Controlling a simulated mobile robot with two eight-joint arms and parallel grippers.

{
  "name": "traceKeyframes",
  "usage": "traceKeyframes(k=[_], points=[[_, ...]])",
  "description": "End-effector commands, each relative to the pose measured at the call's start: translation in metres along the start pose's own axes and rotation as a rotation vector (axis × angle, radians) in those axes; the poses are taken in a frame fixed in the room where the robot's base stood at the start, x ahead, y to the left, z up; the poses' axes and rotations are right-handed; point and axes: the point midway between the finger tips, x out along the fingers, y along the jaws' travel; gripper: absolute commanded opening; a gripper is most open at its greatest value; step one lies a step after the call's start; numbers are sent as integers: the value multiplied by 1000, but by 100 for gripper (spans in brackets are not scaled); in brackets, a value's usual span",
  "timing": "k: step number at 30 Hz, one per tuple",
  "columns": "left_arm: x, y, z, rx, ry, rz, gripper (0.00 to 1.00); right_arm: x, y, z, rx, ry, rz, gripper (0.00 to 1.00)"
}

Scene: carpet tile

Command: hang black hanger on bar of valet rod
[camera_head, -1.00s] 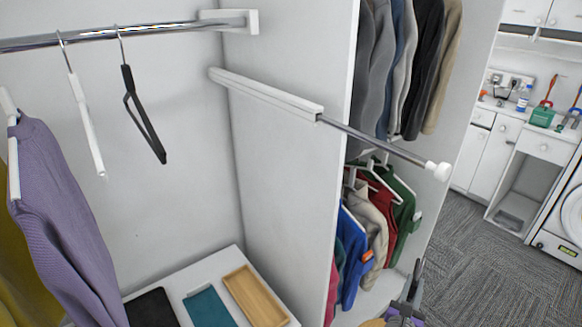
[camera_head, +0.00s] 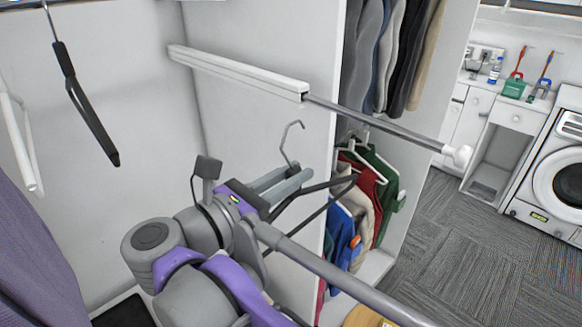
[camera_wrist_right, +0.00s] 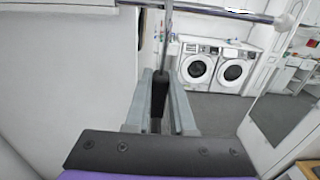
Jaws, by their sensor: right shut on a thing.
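My right gripper (camera_head: 286,180) is shut on the black hanger (camera_head: 318,198), gripping it at the neck below its metal hook (camera_head: 284,150). The valet rod has a white housing (camera_head: 240,71) on the white panel, a chrome bar (camera_head: 378,123) and a white end knob (camera_head: 457,156). In the head view the hook shows below the bar, with a gap between them. In the right wrist view the hanger's neck (camera_wrist_right: 158,92) is between the fingers, and its hook stem rises across the bar (camera_wrist_right: 215,12). The hook's tip is out of that view. My left gripper is not in view.
Another black hanger (camera_head: 85,105) and a white hanger (camera_head: 20,145) hang at the left. Dark and grey clothes (camera_head: 385,55) hang behind the rod, with coloured clothes (camera_head: 375,200) below. A washing machine (camera_head: 555,180) stands at the right. Carpet floor (camera_head: 430,250) is open.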

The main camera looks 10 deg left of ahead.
Motion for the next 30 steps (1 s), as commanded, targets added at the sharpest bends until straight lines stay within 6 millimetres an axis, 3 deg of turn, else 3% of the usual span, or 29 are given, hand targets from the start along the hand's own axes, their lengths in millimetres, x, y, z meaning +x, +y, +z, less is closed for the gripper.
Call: traceKeyframes(k=[3,8,30], points=[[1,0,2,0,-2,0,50,-14,-10,18,-1,3,-12,0],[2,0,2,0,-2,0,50,-13,-15,24,-2,3,-22,0],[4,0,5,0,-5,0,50,72,-16,23,-1,3,-22,0]])
